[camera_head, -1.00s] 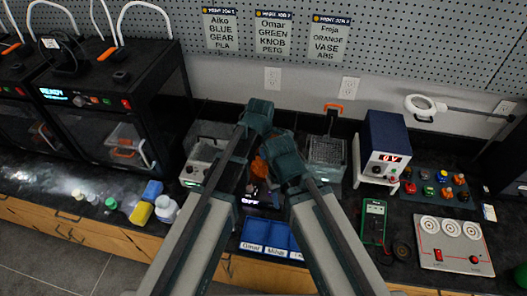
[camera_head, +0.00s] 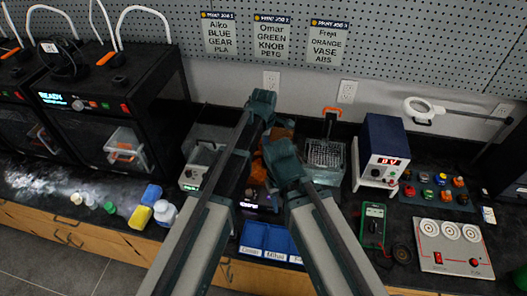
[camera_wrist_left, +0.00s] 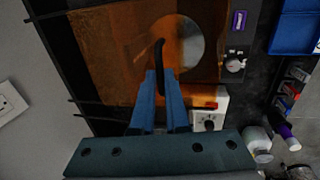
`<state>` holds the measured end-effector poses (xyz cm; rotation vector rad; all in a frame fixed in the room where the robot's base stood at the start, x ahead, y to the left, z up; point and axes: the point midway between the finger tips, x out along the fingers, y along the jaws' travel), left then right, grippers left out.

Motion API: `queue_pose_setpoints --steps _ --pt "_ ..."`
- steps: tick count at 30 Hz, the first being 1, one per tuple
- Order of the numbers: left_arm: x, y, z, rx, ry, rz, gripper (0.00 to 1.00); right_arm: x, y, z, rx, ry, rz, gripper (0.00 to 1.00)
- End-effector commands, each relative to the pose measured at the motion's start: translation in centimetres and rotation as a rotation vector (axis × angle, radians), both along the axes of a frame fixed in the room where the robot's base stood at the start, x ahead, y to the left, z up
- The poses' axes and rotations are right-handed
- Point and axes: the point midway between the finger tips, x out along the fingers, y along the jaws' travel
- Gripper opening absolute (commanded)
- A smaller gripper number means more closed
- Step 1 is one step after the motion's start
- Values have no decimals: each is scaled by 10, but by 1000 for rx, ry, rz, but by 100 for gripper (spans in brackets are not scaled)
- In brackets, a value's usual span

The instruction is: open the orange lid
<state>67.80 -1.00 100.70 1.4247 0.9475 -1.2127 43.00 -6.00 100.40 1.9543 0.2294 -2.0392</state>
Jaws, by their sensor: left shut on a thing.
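The orange see-through lid (camera_wrist_left: 110,50) fills the upper middle of the left wrist view, with a dark bar handle (camera_wrist_left: 159,52) and a pale round shape showing behind it. My left gripper (camera_wrist_left: 165,78) has its two blue fingers shut on this handle. In the head view, parts of the orange lid (camera_head: 283,132) show between my two wrists; the rest of it is hidden by my arms. My left gripper (camera_head: 262,103) is at the back there, with its fingers hidden. My right gripper (camera_head: 283,160) is just in front of the lid, its fingertips hidden.
A grey box with a control panel (camera_head: 192,177) stands left of my arms. A wire basket (camera_head: 325,153) and a blue power supply (camera_head: 385,150) stand right. Blue labelled bins (camera_head: 268,240) lie in front. Bottles (camera_head: 165,211) and a printer (camera_head: 95,125) are left.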

Motion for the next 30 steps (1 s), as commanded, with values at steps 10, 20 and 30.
queue_pose_setpoints --steps 10,20,30 --pt "93 -19 0 -1 -1 2 0 0 0 0 0 0 0 50" --pt "110 -22 0 0 -1 1 0 0 0 0 0 0 0 50" --pt "109 -22 0 0 0 0 41 0 0 0 0 0 0 50"
